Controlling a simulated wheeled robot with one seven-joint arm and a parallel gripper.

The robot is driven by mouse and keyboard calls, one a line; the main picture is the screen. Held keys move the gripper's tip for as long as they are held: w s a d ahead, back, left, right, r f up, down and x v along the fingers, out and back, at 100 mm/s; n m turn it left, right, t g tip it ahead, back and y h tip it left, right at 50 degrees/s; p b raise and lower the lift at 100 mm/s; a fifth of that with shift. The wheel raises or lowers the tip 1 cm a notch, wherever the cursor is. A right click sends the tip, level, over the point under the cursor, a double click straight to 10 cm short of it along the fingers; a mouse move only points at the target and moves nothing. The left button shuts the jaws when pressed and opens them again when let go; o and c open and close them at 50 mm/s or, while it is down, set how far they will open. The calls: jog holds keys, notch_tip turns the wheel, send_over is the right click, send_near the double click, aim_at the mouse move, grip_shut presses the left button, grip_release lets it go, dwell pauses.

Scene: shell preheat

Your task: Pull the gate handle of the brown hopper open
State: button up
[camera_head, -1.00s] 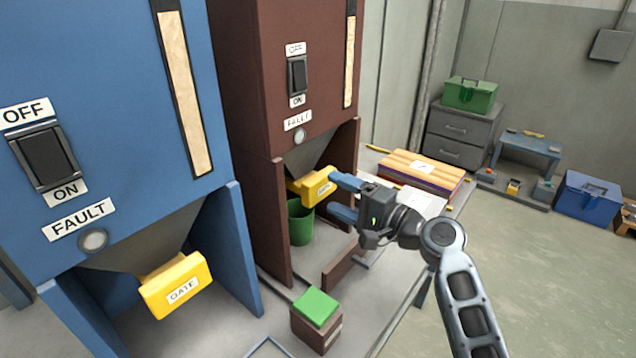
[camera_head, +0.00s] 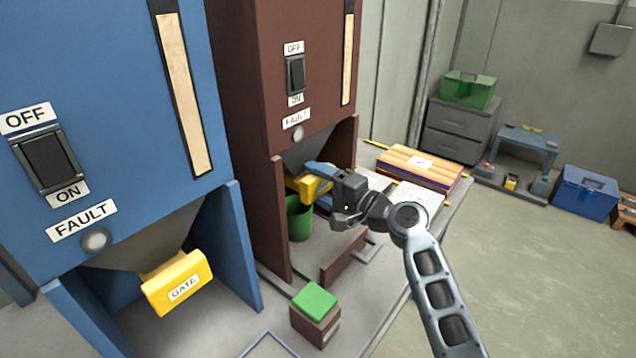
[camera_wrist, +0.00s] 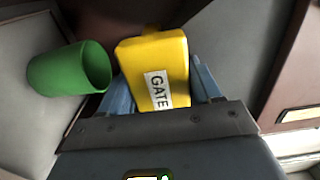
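The brown hopper (camera_head: 258,80) stands behind the blue one. Its yellow gate handle (camera_head: 305,187) sticks out below its funnel. In the wrist view the handle, labelled GATE (camera_wrist: 152,65), lies between my two blue fingers. My gripper (camera_head: 322,184) is at the handle, one finger on each side of it. The fingers look spread around the handle, with the left one close to its side and a small gap at the right. I cannot tell whether both fingers press on it.
A green cup (camera_head: 299,218) stands under the brown funnel; it also shows in the wrist view (camera_wrist: 68,70). A brown block with a green top (camera_head: 315,315) stands in front. The blue hopper (camera_head: 100,120) with its own yellow gate handle (camera_head: 177,283) is at the left.

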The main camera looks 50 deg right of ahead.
aim_at(323, 186)
jog(key=c, duration=0.6)
jog(key=s, duration=0.5)
jog(key=shift+f, duration=0.1)
jog(key=o, duration=1.1)
jog(key=shift+s, duration=0.15)
jog(key=s+b, duration=0.1)
jog(key=s, duration=0.2)
jog(key=s+b, duration=0.1)
jog(key=s, duration=0.3)
jog(key=shift+s+d, duration=0.2)
jog(key=shift+s, duration=0.1)
